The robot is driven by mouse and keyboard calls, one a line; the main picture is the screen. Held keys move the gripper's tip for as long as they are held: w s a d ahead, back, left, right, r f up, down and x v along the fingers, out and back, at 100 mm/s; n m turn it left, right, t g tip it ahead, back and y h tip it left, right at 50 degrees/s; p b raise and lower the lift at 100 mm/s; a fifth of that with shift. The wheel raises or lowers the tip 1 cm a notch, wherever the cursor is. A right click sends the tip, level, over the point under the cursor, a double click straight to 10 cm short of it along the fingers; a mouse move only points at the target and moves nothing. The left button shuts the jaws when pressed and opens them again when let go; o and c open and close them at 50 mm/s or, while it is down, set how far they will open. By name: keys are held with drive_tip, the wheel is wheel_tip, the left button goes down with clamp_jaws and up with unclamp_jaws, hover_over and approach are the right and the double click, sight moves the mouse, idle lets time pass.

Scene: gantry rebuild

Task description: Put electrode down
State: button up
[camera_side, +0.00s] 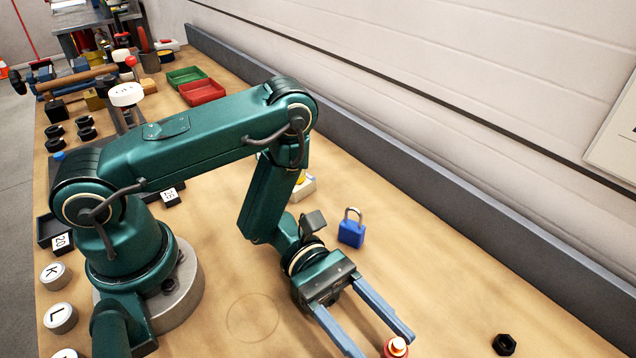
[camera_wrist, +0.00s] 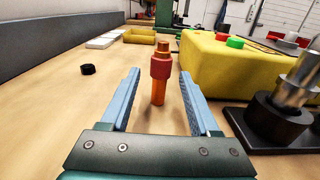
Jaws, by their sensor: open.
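The electrode (camera_wrist: 159,92), an orange copper-coloured rod with a red collar, stands upright on the bench in the wrist view. It stands between the two blue fingers of my gripper (camera_wrist: 160,76), with a gap on each side. In the side view its red and pale top (camera_side: 396,347) shows at the bottom edge, beside the tip of the right finger; its lower part is out of frame. My gripper (camera_side: 381,343) is open and low over the bench in that view.
A yellow box (camera_wrist: 222,68) with coloured buttons stands close at right, and a dark base with metal cylinders (camera_wrist: 277,117) is nearer. The bench left of the electrode is mostly clear.

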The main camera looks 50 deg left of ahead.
drive_tip(key=a, duration=1.1)
drive_tip(key=shift+a, duration=0.2)
drive_tip(key=s+r+m+g+y, duration=0.1)
drive_tip(key=m, duration=0.1)
drive_tip(key=s+r+m+g+y, duration=0.1)
drive_tip(key=r+m+g+y, duration=0.1)
drive_tip(key=m, duration=0.1)
drive_tip(key=s+r+m+g+y, duration=0.1)
drive_tip(key=m, duration=0.1)
drive_tip(key=shift+a+r+m+g+y, duration=0.2)
drive_tip(key=shift+r+m+g+y, duration=0.1)
drive_tip(key=shift+r+g, duration=0.1)
drive_tip(key=a+r+m+t+y, duration=0.9)
drive_tip(key=m+t+y, duration=0.1)
drive_tip(key=y, duration=0.3)
drive_tip(key=shift+s+a, duration=0.3)
drive_tip(key=shift+s, duration=0.1)
drive_tip(key=shift+r, duration=0.1)
